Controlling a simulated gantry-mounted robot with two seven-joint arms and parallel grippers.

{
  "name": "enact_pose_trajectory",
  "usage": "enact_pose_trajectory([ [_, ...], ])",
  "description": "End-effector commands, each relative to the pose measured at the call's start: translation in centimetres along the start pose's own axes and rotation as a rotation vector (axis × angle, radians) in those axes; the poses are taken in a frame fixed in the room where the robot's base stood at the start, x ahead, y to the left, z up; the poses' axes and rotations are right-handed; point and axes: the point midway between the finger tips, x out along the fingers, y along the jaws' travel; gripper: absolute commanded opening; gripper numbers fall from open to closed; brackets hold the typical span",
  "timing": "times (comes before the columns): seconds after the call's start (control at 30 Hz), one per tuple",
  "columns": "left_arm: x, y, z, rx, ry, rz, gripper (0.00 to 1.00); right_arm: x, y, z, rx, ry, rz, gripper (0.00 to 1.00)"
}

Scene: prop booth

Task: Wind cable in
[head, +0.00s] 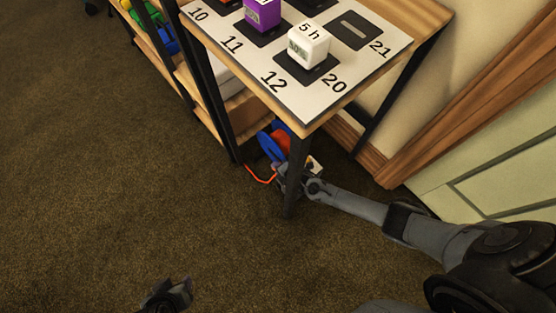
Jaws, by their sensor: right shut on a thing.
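A cable reel (270,146) with blue sides and a red-orange winding stands low, behind the front leg of the shelf table, which hides part of it. A loose orange cable (260,177) curves out over the carpet to the left of it. My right gripper (281,170) reaches in from the right, behind the table leg, and is shut on the reel's near lower side. Which part it grips is too small to tell. My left gripper (168,293) is low in the picture over the carpet, away from the reel; its jaw opening is unclear.
The shelf table (330,105) overhangs the reel, with its dark leg (297,170) close to my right gripper. A white cube (308,45) and a purple cube (263,14) stand on top. A small white item (315,165) is behind my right arm. Carpet at left is clear.

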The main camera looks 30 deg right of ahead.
Motion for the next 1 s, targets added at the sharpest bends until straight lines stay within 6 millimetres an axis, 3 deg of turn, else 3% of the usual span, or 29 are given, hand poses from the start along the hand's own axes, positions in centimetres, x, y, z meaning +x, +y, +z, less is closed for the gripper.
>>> enact_pose_trajectory([
  [0.1,0.0,-0.1,0.0,0.002,0.000,-0.002,0.43,0.0,-0.1,0.0,-0.002,-0.001,-0.003,0.00],
  [0.13,0.0,-0.1,0.0,0.003,0.000,-0.002,0.43,0.0,-0.1,0.1,-0.002,-0.001,-0.004,0.30],
  [0.3,0.0,-0.2,0.1,0.008,-0.001,-0.007,0.43,0.0,-0.1,0.0,-0.001,-0.001,-0.003,0.52],
  [0.67,-0.4,-0.3,-0.1,0.013,-0.002,-0.010,0.43,-0.5,0.1,0.1,-0.001,-0.001,-0.002,0.52],
  [1.0,-4.0,-0.2,-1.2,0.005,-0.001,-0.004,0.43,-5.1,0.4,0.0,-0.002,-0.001,-0.004,0.52],
])
